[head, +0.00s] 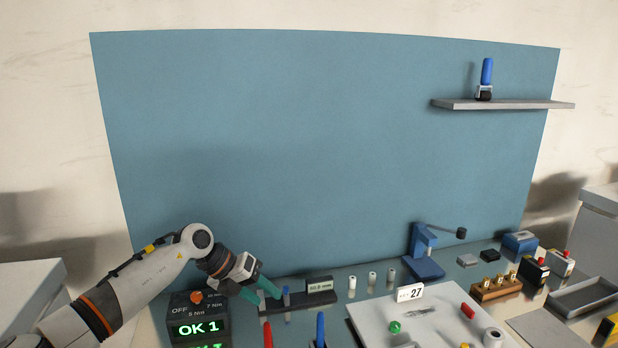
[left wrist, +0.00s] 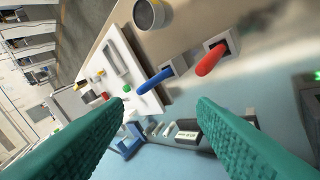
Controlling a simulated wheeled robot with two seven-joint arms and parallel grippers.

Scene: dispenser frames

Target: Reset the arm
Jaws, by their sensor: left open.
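My left arm (head: 135,280) reaches in from the left in the head view. Its gripper (head: 262,292) has teal fingers and hangs over the bench near a dark rack (head: 312,301) that carries a small label sign (head: 320,286). A small blue piece (head: 287,294) stands at the rack close to the fingertips; I cannot tell whether they touch. In the left wrist view the fingers (left wrist: 160,103) are spread apart with nothing held between them. My right gripper is not in view.
A red handle (head: 267,335) and a blue handle (head: 320,328) stand in front. A white board (head: 365,320), a blue press (head: 424,265) and several small items lie rightward. The space before the blue panel (head: 300,150) is free.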

